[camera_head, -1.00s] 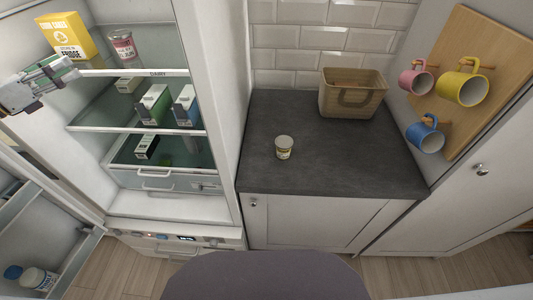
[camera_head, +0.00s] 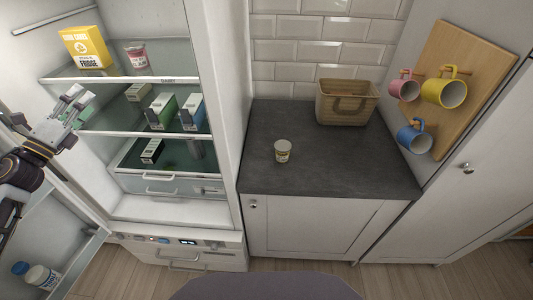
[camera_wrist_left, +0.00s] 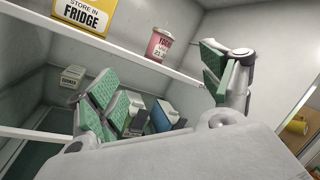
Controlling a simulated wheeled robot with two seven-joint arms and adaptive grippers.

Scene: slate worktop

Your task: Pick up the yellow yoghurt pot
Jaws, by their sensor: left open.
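A small pot (camera_head: 283,152) with a white top and a yellowish label stands upright on the slate worktop (camera_head: 335,178). It is the only yellow-marked pot I see. My left gripper (camera_head: 75,105) is at the left, in front of the open fridge's shelves and far from that pot. In the left wrist view its two green-padded fingers (camera_wrist_left: 165,88) are wide apart with nothing held between them. The worktop pot is not recognisable in the wrist view. My right gripper is not in view.
The fridge's top shelf holds a yellow box (camera_head: 86,48) and a pink pot (camera_head: 136,56). Green and blue cartons (camera_head: 191,110) stand below. A wicker basket (camera_head: 346,103) is at the worktop's back; mugs (camera_head: 444,93) hang at right. Worktop around the pot is clear.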

